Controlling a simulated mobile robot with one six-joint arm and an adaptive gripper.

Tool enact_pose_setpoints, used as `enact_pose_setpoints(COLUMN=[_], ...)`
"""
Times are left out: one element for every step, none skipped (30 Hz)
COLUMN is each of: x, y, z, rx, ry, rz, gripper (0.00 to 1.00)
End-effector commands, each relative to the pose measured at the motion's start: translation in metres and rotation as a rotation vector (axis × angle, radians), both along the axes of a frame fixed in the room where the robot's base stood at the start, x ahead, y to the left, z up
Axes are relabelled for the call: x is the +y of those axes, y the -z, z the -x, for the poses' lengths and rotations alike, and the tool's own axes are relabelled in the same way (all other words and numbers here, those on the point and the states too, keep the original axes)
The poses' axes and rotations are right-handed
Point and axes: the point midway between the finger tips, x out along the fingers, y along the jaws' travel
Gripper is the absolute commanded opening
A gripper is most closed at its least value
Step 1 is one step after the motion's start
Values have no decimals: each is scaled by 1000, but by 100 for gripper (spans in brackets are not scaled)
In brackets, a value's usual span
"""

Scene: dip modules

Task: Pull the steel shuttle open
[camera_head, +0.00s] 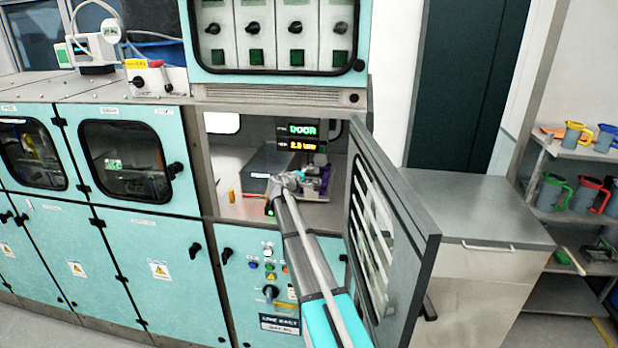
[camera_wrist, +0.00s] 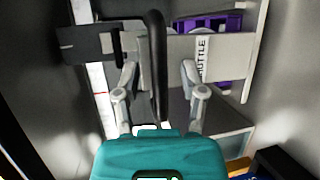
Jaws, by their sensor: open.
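The steel shuttle (camera_wrist: 222,55) is a flat grey plate lettered SHUTTLE in the wrist view. A black bar handle (camera_wrist: 156,40) stands in front of it, running upright in the picture. My gripper (camera_wrist: 159,72) is open, one finger on each side of the handle; I cannot tell whether either finger touches it. In the head view my gripper (camera_head: 288,181) reaches into the open cabinet bay, and my arm hides part of what lies there. A purple part (camera_wrist: 208,23) shows behind the shuttle plate.
The bay's grey door (camera_head: 398,235) stands swung open right beside my arm. A display reading DOOR (camera_head: 302,130) is at the back of the bay. Below is a button panel (camera_head: 268,270). A grey counter (camera_head: 480,215) and a shelf with jugs (camera_head: 590,157) stand to the right.

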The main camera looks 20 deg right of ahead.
Motion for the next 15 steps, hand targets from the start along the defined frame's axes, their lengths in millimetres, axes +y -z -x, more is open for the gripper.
enact_pose_setpoints(x=[-1,-1,-1,-1,-1,-1,-1,-1,-1,-1,-1,-2,-2,-2,-2], y=[0,0,0,0,0,0,0,0,0,0,0,0,0,0,0], z=[-1,0,0,0,0,0,0,0,0,0,0,0,0,0,0], rx=[0,0,0,0,0,0,0,0,0,0,0,0,0,0,0], ry=[0,0,0,0,0,0,1,1,1,1,1,1,1,1,1], rz=[0,0,0,0,0,0,0,0,0,0,0,0,0,0,0], gripper=[54,54,54,54,54,54,54,54,52,46,41,33,28,22,15])
